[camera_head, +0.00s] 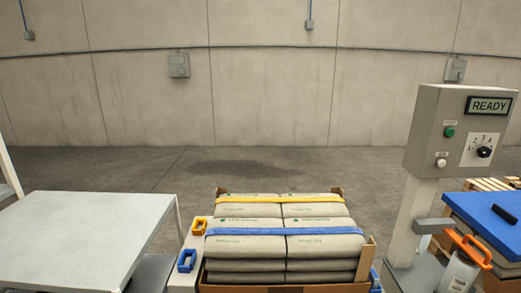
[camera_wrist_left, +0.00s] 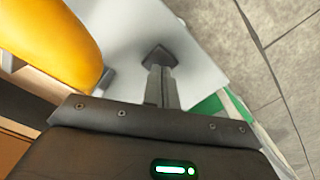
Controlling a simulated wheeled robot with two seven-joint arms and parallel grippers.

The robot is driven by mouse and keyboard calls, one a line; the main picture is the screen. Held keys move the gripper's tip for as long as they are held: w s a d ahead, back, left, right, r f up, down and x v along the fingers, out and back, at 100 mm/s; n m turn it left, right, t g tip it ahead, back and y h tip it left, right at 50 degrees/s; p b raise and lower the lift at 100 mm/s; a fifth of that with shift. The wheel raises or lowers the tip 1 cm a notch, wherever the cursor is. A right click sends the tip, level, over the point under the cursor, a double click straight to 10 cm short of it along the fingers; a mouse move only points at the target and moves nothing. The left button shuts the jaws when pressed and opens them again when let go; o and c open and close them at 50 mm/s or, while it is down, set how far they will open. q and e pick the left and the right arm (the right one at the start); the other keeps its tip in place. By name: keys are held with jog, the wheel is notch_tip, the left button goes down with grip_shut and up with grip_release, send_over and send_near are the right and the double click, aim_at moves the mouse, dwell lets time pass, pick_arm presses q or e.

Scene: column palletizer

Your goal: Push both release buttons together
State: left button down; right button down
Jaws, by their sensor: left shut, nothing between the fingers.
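A grey control box (camera_head: 437,130) stands on a post at the right in the head view. Its display reads READY. A green button (camera_head: 449,132) and a white button (camera_head: 441,162) are on its left face, with a black selector knob (camera_head: 484,152) beside them. I cannot tell which buttons are the release buttons. My left gripper (camera_wrist_left: 160,62) shows in the left wrist view, fingers together and empty, over a pale surface (camera_wrist_left: 200,62). A rounded orange-yellow thing (camera_wrist_left: 55,40) is close on its left. No gripper shows in the head view.
Stacked sacks (camera_head: 245,246) with yellow and blue straps stand in the middle. A yellow bracket (camera_head: 199,220) and a blue bracket (camera_head: 180,261) are left of them. A grey table (camera_head: 75,240) is at the left. An orange handle (camera_head: 477,260) and a blue-topped stack (camera_head: 480,212) are at right.

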pick_arm(q)
jog(key=shift+s+f+b, duration=0.1)
jog(key=shift+f+b, duration=0.2)
jog(key=shift+f, duration=0.2)
pick_arm(e)
jog(key=shift+f, duration=0.35)
